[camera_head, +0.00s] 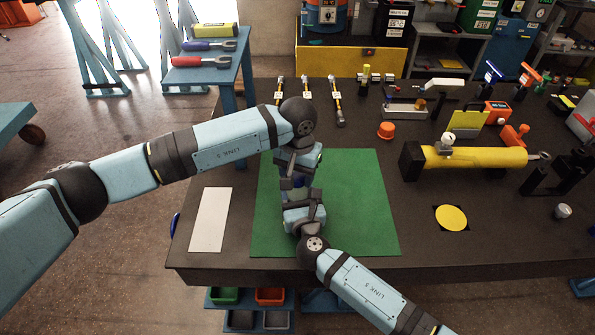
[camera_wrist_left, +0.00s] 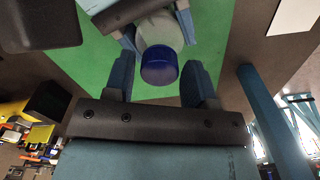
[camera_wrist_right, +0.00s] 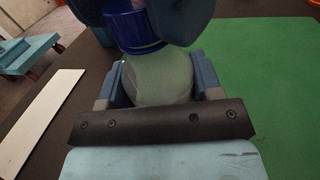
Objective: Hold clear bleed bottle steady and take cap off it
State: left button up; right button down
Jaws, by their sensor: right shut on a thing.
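The clear bleed bottle (camera_wrist_right: 158,80) stands over the green mat (camera_head: 355,200). My right gripper (camera_wrist_right: 155,85) is shut on the bottle's body. The blue cap (camera_wrist_left: 160,65) sits at the bottle's top; it also shows in the right wrist view (camera_wrist_right: 132,28). My left gripper (camera_wrist_left: 159,80) has its fingers on either side of the cap, open, with a small gap on at least one side. In the head view the left gripper (camera_head: 297,172) is above the right gripper (camera_head: 302,200), and the two mostly hide the bottle.
A white strip (camera_head: 210,220) lies left of the mat. An orange cap-like part (camera_head: 386,129), a yellow cylinder (camera_head: 475,158) and a yellow disc (camera_head: 452,218) are to the right. The mat's right half is clear.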

pick_arm(q)
jog(key=c, duration=0.7)
jog(key=shift+n, duration=0.3)
